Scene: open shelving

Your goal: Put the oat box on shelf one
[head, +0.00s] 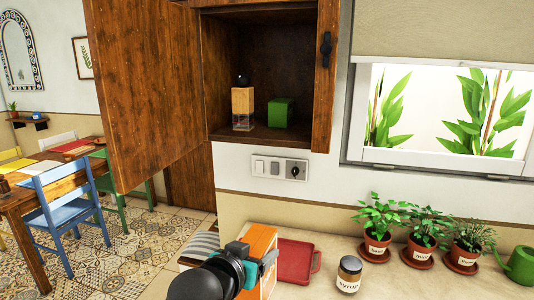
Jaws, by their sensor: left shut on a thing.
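An orange box (262,237) with a pale edge stands on the counter area at the bottom centre; I take it as the oat box, though no label is readable. My left gripper (254,262) is shut on it, and my dark arm hides its lower left part. The open wooden cabinet on the wall holds a shelf (270,134) above and behind the box. On this shelf stand a tan and clear container with a round black top (243,104) and a green box (281,112). My right gripper is not in view.
The cabinet door (145,90) stands open to the left. A red tray (298,262) and a syrup jar (349,274) are right of the orange box. Several potted herbs (422,241) and a green watering can (520,265) stand further right. The shelf has bare room right of the green box.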

